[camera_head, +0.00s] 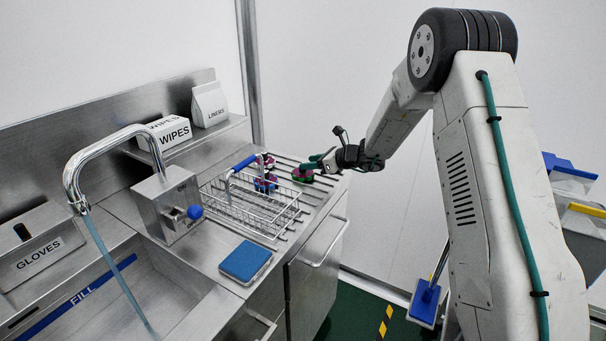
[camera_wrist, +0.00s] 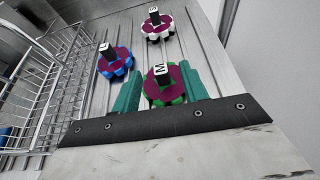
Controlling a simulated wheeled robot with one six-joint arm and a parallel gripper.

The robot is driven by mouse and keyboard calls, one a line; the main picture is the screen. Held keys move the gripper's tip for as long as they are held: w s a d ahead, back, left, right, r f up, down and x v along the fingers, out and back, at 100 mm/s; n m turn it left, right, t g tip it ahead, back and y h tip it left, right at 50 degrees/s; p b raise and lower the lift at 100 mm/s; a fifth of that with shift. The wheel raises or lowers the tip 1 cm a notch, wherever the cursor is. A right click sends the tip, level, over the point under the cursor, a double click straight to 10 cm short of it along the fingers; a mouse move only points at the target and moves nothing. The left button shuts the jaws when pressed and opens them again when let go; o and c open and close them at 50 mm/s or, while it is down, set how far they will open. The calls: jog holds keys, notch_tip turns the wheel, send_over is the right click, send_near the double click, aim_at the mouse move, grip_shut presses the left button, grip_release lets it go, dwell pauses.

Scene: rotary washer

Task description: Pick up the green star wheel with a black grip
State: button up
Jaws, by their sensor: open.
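The green star wheel (camera_wrist: 176,98) has a purple top and a black grip (camera_wrist: 161,74) marked with a letter M. It lies on the ribbed steel drainboard and also shows in the head view (camera_head: 303,177). My gripper (camera_wrist: 158,88) is open, with its two green fingers on either side of the wheel in the wrist view. I cannot tell whether the fingers touch it. In the head view my gripper (camera_head: 318,164) reaches down to the wheel from the right.
A blue star wheel (camera_wrist: 116,63) and a white star wheel (camera_wrist: 157,28), both with black grips, stand just beyond. A wire basket (camera_wrist: 45,85) is to the left. A blue sponge (camera_head: 245,261), a faucet (camera_head: 72,178) and a wipes box (camera_head: 168,133) are farther off.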

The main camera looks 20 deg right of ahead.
aim_at(296, 170)
jog(key=x, duration=0.6)
jog(key=shift+w+a+f, duration=0.15)
jog(key=shift+w+a, duration=0.05)
grip_shut()
